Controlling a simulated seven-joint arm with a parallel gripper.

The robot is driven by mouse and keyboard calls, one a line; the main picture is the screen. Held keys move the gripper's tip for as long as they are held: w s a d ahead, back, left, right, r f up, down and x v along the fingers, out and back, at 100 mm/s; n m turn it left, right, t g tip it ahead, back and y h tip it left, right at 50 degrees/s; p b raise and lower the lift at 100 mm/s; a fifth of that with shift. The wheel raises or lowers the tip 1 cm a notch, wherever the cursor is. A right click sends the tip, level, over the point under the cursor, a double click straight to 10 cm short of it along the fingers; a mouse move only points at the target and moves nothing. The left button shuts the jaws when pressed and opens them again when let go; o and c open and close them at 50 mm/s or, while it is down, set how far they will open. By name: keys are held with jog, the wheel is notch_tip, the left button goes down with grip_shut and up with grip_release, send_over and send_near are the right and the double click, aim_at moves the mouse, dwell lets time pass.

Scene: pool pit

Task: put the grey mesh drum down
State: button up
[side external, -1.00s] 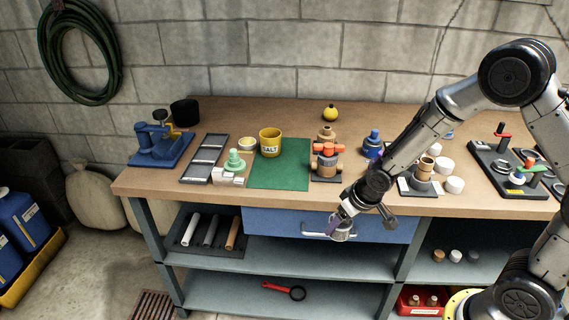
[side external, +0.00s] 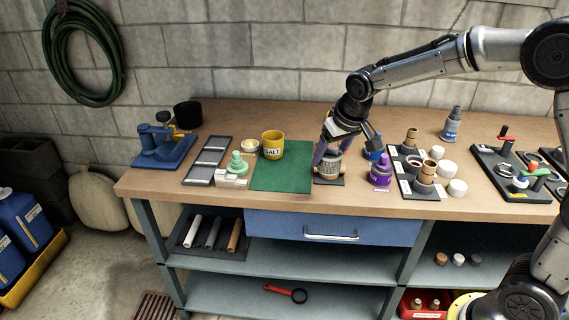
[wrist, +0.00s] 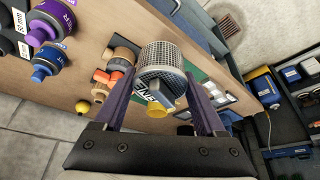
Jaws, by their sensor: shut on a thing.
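The grey mesh drum (side external: 329,164) is between the purple fingers of my gripper (side external: 335,150), over the bench just right of the green mat. In the wrist view the drum (wrist: 168,58) shows its mesh side and a pale round end, and my gripper (wrist: 160,80) is shut on it, one finger on each side. A yellow bit and a lettered label show near it. A small dark pad (side external: 342,182) lies below the drum. I cannot tell whether the drum touches anything beneath it.
The orange and tan fitting (wrist: 110,77) stands close beside the drum; the side view hides it.

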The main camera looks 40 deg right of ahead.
jog(key=shift+w+r, duration=0.2)
jog(key=shift+w, duration=0.2)
jog(key=w+f, duration=0.2)
jog(key=w, duration=0.2)
jog(key=w+f, duration=0.3)
jog(key=w, duration=0.1)
jog(key=w+f, duration=0.3)
jog(key=w, duration=0.1)
jog(key=shift+w+d+f, duration=0.2)
jog(key=shift+w+f, duration=0.55)
jog(key=shift+f, duration=1.6)
jog(key=shift+f, duration=0.15)
jog(key=o, duration=1.3)
jog(key=v, duration=1.2)
jog(key=shift+r, duration=0.25)
